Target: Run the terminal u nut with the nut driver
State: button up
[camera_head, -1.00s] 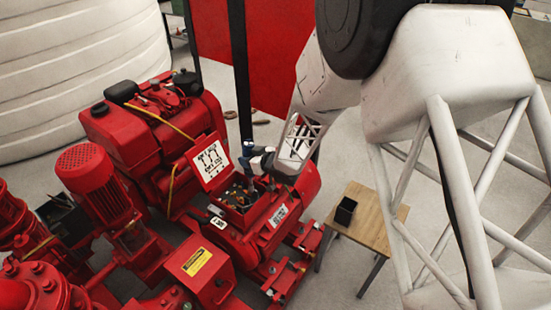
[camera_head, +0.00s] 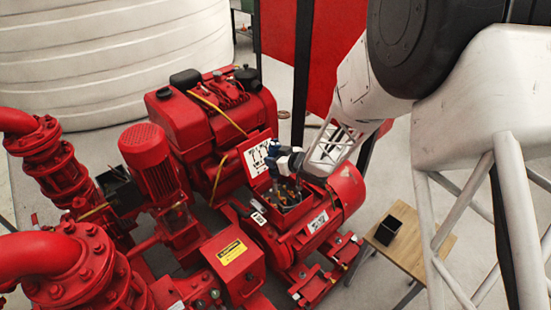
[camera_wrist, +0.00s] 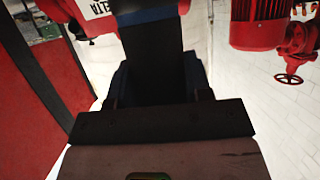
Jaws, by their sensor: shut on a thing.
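My gripper (camera_head: 284,163) is over the open terminal box (camera_head: 306,208) of the red motor (camera_head: 345,190). It is shut on the nut driver (camera_head: 273,151), a dark tool with blue on it. In the wrist view the nut driver (camera_wrist: 152,50) is a wide dark shape with a blue band between the dark jaws (camera_wrist: 160,100). Its lower end is down at the box, and I cannot tell whether it touches a nut. The terminal u nut is too small or hidden to make out. The box lid (camera_head: 258,157) with a wiring diagram stands open behind.
A small wooden table (camera_head: 425,241) with a black bin (camera_head: 389,232) stands right of the motor. A red engine (camera_head: 210,115), pump pipework (camera_head: 50,255) and a red box with a yellow label (camera_head: 232,262) crowd the left. Bare floor lies around the table.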

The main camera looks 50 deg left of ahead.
aim_at(275, 177)
jog(key=shift+f, duration=4.8)
dwell(1.7)
jog(key=shift+r, duration=0.15)
